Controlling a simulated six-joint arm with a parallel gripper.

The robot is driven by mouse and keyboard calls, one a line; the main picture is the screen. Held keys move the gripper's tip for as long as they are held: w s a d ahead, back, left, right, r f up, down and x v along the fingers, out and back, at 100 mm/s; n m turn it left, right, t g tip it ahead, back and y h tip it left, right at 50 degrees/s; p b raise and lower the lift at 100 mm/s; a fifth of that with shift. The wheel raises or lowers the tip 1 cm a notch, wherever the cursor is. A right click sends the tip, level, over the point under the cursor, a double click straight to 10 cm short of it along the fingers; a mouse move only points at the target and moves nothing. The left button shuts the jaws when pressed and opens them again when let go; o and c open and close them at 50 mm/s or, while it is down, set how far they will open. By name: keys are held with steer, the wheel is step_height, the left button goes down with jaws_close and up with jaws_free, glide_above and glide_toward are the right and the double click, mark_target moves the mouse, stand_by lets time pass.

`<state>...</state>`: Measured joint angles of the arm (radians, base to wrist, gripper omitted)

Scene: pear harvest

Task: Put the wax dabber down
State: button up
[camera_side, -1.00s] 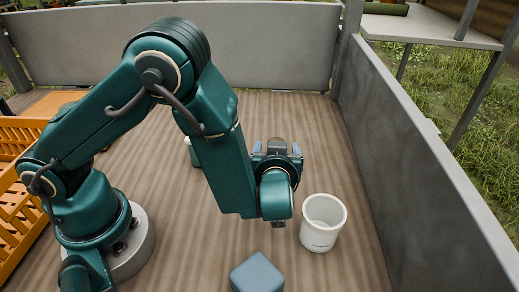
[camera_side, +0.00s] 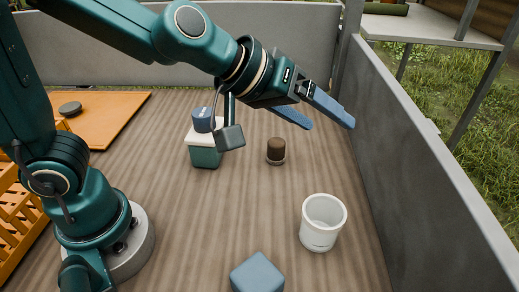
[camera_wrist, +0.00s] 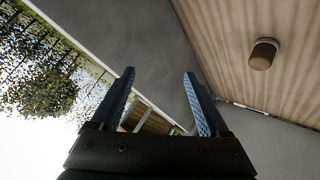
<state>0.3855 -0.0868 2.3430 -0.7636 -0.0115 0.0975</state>
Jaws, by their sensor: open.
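The wax dabber, which I take to be the short brown cylinder (camera_side: 276,151) with a grey rim at its base, stands upright on the wooden deck right of the middle in the side view. It also shows in the wrist view, at the upper right (camera_wrist: 263,55). My gripper (camera_side: 331,124) is raised above the deck, up and to the right of the dabber in the picture, clear of it. Its two blue fingers are spread, with nothing between them, as the wrist view also shows (camera_wrist: 160,75).
A white cup (camera_side: 322,222) stands right of centre, near the grey side wall (camera_side: 420,170). A blue-grey block (camera_side: 257,275) lies at the front. A teal box with a white top and blue knob (camera_side: 205,155) stands left of the dabber. An orange board (camera_side: 110,115) and crate (camera_side: 15,200) are at left.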

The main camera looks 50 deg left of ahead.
steer(key=s+a+f+m+g+y, duration=0.1)
steer(key=s+a+g+y, duration=0.1)
steer(key=s+a, duration=0.4)
steer(key=s+a+f+m+g+y, duration=0.1)
steer(key=s+a, duration=0.4)
steer(key=s, duration=0.5)
steer(key=shift+a+f+m+g+y, duration=0.4)
steer(key=shift+f+m, duration=0.05)
steer(key=shift+m, duration=0.15)
steer(key=shift+w, duration=0.1)
